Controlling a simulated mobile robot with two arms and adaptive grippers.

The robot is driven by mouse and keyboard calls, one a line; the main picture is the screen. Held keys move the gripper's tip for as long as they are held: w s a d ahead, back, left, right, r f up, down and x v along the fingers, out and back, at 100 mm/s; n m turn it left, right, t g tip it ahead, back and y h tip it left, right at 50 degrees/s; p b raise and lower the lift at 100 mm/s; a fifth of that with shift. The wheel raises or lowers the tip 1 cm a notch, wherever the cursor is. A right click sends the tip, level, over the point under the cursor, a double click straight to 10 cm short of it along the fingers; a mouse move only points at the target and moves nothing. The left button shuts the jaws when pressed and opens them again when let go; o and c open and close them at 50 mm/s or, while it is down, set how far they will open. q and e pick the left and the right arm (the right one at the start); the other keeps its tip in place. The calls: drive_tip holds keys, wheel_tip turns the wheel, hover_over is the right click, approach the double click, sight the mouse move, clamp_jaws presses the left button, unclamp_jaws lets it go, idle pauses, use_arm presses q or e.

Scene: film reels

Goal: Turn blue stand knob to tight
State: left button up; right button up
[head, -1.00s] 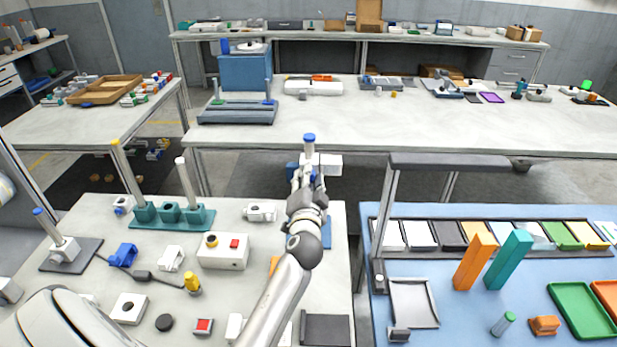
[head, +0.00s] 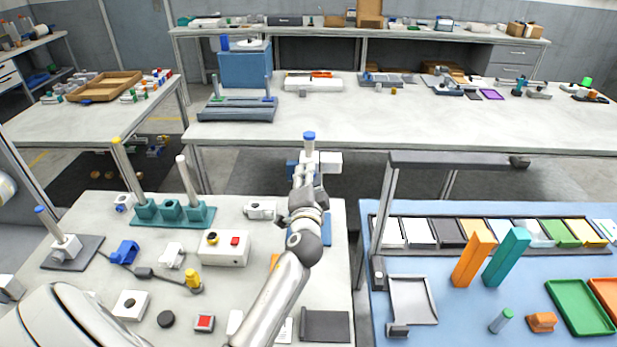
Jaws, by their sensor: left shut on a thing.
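The blue stand has a post with a blue cap (head: 309,136), a white block (head: 331,162) beside the post, and a blue base (head: 326,229). It stands at the back edge of the light bench, partly behind my arm. My left gripper (head: 304,177) reaches the post just below the cap, at the white block. It is shut on the stand's knob, which the fingers hide almost wholly. A bit of blue shows left of the fingers. The knob's exact angle cannot be seen. My right gripper is not in view.
A teal stand with posts (head: 172,212), a white box with yellow and red buttons (head: 221,247) and a white block with a hole (head: 260,209) lie left of my arm. A grey frame (head: 440,161) rises over the blue bench on the right.

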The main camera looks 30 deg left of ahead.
use_arm(q)
drive_tip(key=o, duration=1)
drive_tip(key=v, duration=1.2)
